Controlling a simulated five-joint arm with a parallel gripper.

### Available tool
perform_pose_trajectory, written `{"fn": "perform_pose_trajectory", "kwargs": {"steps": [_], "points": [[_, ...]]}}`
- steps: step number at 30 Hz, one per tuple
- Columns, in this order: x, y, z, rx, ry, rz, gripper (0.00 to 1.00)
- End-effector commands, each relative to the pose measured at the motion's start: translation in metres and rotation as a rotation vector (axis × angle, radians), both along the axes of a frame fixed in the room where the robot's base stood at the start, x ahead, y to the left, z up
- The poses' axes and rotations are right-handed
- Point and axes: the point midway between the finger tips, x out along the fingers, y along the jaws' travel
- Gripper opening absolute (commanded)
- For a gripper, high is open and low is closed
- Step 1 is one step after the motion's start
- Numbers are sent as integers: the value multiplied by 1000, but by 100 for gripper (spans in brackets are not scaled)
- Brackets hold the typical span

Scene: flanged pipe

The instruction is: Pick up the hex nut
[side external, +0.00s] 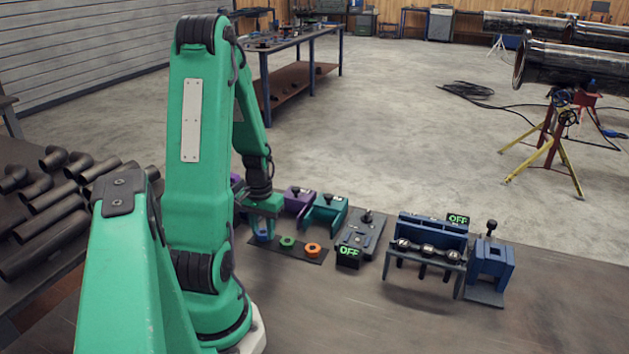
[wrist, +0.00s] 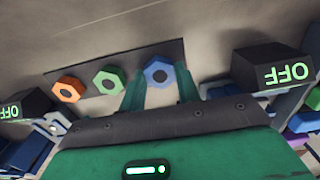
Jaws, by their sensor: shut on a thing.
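A blue hex nut (wrist: 158,73) with a dark round hole sits between the fingers of my green gripper (wrist: 160,78) in the wrist view. My gripper is shut on it, one finger at each side. In the side external view my gripper (side external: 264,222) points down at the left end of a dark strip, and the blue nut (side external: 263,237) shows just under it, partly covered. I cannot tell whether the nut touches the strip. A green hex nut (side external: 287,241) and an orange hex nut (side external: 313,249) lie on the strip to the right.
The dark strip (side external: 300,259) lies on the bench. Purple (side external: 297,198) and teal (side external: 325,211) fixtures stand behind it. A grey plate fixture (side external: 363,232) with an OFF sign (side external: 348,257) is to the right, then blue fixtures (side external: 428,246). Black pipes (side external: 50,220) lie at left.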

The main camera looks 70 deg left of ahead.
Motion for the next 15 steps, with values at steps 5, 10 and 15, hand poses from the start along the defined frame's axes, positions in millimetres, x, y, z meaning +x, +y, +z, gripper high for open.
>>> {"fn": "perform_pose_trajectory", "kwargs": {"steps": [5,10,15], "points": [[0,1,14,4,-2,0,8],[1,1,32,4,-3,0,8],[10,-17,47,4,-3,-6,8]]}}
